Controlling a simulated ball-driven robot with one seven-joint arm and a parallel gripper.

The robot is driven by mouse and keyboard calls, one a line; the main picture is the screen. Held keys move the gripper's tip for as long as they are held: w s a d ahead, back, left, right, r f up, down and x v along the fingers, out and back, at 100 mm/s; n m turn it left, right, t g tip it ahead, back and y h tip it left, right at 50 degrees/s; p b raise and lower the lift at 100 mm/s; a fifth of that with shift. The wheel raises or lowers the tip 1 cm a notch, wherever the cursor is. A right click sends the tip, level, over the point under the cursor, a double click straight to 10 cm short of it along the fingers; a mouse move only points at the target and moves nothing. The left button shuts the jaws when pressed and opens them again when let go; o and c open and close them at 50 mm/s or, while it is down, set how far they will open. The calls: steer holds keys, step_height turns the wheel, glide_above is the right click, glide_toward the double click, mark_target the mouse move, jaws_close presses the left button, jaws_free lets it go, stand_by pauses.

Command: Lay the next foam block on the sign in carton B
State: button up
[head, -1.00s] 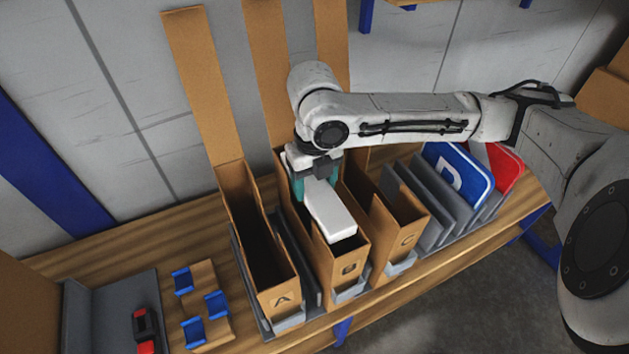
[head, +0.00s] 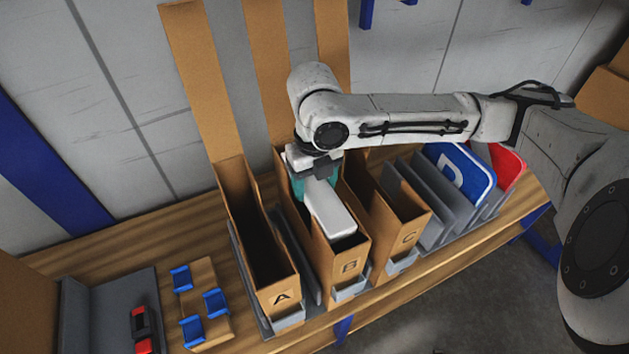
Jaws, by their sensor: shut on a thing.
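Carton B (head: 348,267) is the middle of three narrow open cardboard cartons on the wooden bench. My gripper (head: 318,186) is over its opening, with teal fingers shut on a white foam block (head: 331,213). The block lies lengthwise along carton B, with its near end between the walls at about rim height. The inside of carton B and any sign in it are hidden by the block and my gripper.
Carton A (head: 281,299) stands open at left, dark inside. Carton C (head: 409,239) stands open at right. A grey rack (head: 432,218) holds a blue sign (head: 459,177) and a red sign (head: 508,170).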

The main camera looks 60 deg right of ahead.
steer(key=shift+f, duration=0.35)
stand_by(0.4)
steer(key=o, duration=1.1)
steer(key=shift+r, duration=0.1)
step_height(320, 180, up, 11)
steer(key=shift+f, duration=0.15)
